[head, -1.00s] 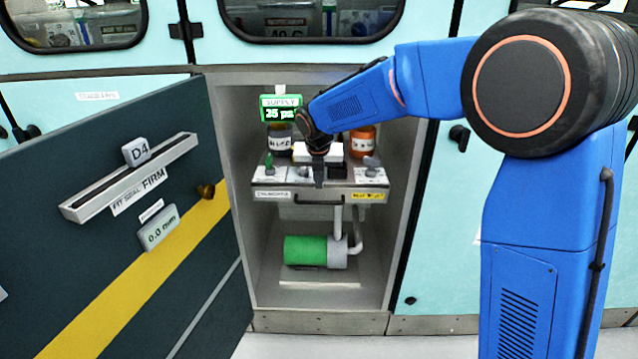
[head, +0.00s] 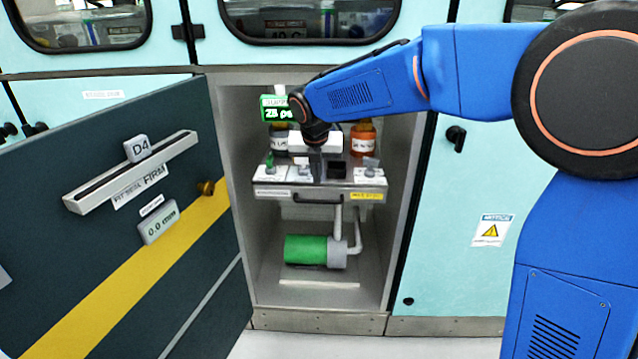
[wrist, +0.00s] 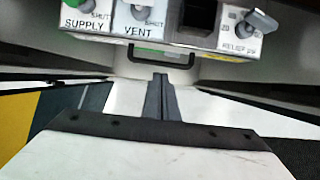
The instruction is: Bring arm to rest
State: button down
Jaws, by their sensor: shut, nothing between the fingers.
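My gripper (head: 316,168) is at the end of my blue arm, in front of the open cabinet bay and just above the panel with valves (head: 318,177). In the wrist view my gripper (wrist: 160,78) shows its two dark fingers pressed together, with nothing between them. The panel also shows in the wrist view, with SUPPLY (wrist: 85,22), VENT (wrist: 138,28) and RELIEF (wrist: 240,42) labels. My gripper partly hides the middle of the panel in the head view.
The dark cabinet door (head: 110,240) stands open at the left. A green display (head: 274,108) and an orange bottle (head: 363,138) are behind the panel. A green cylinder (head: 306,250) lies below it. The floor in front is clear.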

jog(key=s+d+r+m, duration=0.3)
jog(key=s+d+m, duration=0.6)
jog(key=d, duration=0.2)
jog(key=s+d+r+m, duration=0.3)
jog(key=s+d+m, duration=0.6)
jog(key=s+d, duration=0.15)
jog(key=s+d+f+m, duration=0.4)
jog(key=s+d+m, duration=0.1)
jog(key=s+m, duration=0.4)
jog(key=s+d+f+m, duration=0.4)
jog(key=s+d+m, duration=0.2)
jog(key=s+m, duration=0.2)
jog(key=shift+s+d+m, duration=0.15)
jog(key=shift+s+m, duration=0.25)
jog(key=shift+s, duration=0.35)
